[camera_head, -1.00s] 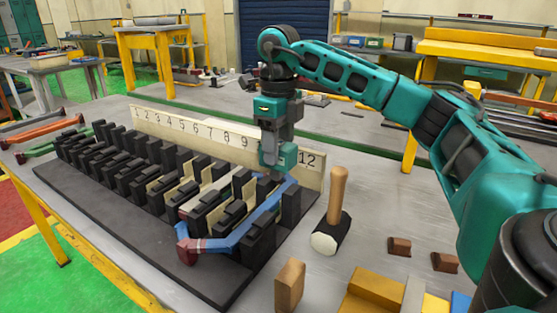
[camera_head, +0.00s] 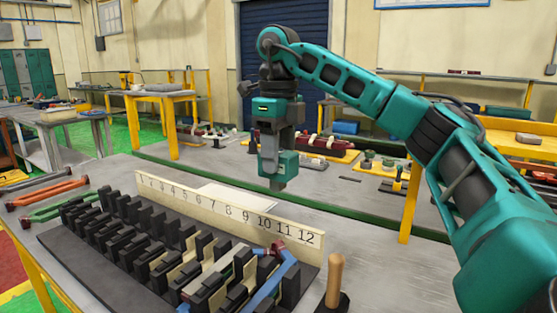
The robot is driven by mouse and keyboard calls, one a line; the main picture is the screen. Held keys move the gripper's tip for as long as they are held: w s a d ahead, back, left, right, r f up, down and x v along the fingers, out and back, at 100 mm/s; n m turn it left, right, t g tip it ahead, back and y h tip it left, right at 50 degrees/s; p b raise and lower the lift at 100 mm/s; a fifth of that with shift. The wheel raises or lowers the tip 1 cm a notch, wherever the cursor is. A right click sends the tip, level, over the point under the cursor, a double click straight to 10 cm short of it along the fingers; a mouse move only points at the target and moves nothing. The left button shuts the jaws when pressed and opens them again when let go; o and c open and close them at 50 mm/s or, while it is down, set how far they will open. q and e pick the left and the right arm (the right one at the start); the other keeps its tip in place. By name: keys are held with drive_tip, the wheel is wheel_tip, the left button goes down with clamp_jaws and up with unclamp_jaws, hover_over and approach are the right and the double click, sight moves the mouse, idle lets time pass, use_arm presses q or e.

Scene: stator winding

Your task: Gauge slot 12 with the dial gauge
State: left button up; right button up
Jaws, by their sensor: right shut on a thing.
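The black slotted stator block (camera_head: 75,260) fills the lower left, with a cream number strip (camera_head: 200,203) standing along its far side. The number 12 (camera_head: 310,237) is at the strip's right end. A blue coil (camera_head: 272,287) lies across the slots near that end, its near part cut off by the picture's edge. My right gripper (camera_head: 277,183) is above the table behind the strip, pointing down and clear of the block. It is shut on a small greyish thing, mostly hidden by the jaws; I cannot tell whether it is the dial gauge. My left gripper is not in view.
A mallet with a wooden handle (camera_head: 334,280) stands right of the block. Orange (camera_head: 47,193) and green (camera_head: 62,207) coils lie at the left. Behind, another bench holds red parts on a yellow tray (camera_head: 325,152). The tabletop right of the strip is mostly clear.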

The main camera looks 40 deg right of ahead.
drive_tip(key=shift+r, duration=1.65)
